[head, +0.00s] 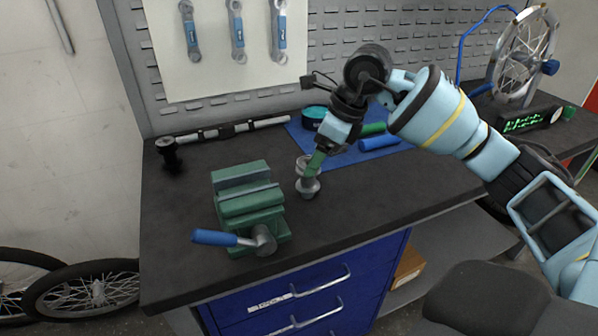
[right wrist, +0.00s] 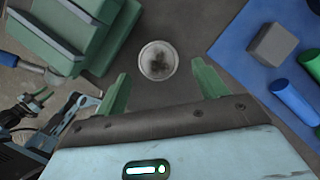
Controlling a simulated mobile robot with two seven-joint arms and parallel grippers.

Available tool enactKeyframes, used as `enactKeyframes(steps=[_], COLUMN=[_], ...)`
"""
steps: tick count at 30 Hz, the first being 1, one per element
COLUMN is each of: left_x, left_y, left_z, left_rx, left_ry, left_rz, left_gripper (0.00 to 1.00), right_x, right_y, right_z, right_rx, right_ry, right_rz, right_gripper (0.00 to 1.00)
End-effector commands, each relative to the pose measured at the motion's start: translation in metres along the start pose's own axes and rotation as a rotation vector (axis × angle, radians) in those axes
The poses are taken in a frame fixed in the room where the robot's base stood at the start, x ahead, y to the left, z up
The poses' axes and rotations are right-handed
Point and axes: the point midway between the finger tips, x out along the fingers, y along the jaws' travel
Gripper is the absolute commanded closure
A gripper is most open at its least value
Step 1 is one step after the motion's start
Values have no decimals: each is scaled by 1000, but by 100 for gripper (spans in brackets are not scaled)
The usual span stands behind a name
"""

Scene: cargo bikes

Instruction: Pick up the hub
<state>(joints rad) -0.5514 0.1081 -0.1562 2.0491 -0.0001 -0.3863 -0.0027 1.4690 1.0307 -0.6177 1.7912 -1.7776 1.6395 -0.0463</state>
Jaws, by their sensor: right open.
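The hub (head: 308,187) is a small silver spool with round flanges, standing upright on the dark bench top just right of the green vise. In the right wrist view the hub (right wrist: 157,60) shows end-on as a pale round disc. My right gripper (head: 313,168) points down at the hub, with its green fingers close to the hub's top. In the right wrist view the right gripper (right wrist: 161,72) is open, and the hub appears between and slightly beyond its fingertips. The near finger hides part of the hub in the head view. My left gripper does not show in the head view.
The green vise (head: 247,204) with a blue handle (head: 214,237) stands close left of the hub. A blue mat (head: 343,156) with a green and a blue cylinder lies behind right. A black fitting (head: 170,154) stands at back left. The bench front right of the vise is clear.

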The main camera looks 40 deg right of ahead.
Motion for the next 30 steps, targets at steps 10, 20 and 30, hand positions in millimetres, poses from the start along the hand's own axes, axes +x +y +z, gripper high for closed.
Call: enactKeyframes(steps=[10, 20, 30], left_x=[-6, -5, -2], left_y=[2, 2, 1], left_z=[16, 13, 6], left_rx=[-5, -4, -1], left_ry=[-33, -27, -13], left_rz=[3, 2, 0], left_gripper=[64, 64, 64], right_x=[21, 34, 76], right_y=[0, -1, -3], right_z=[1, 2, 5], right_rx=[0, 0, 0], right_ry=[-1, 0, -1], right_rz=[3, 2, 2], right_gripper=[29, 29, 29])
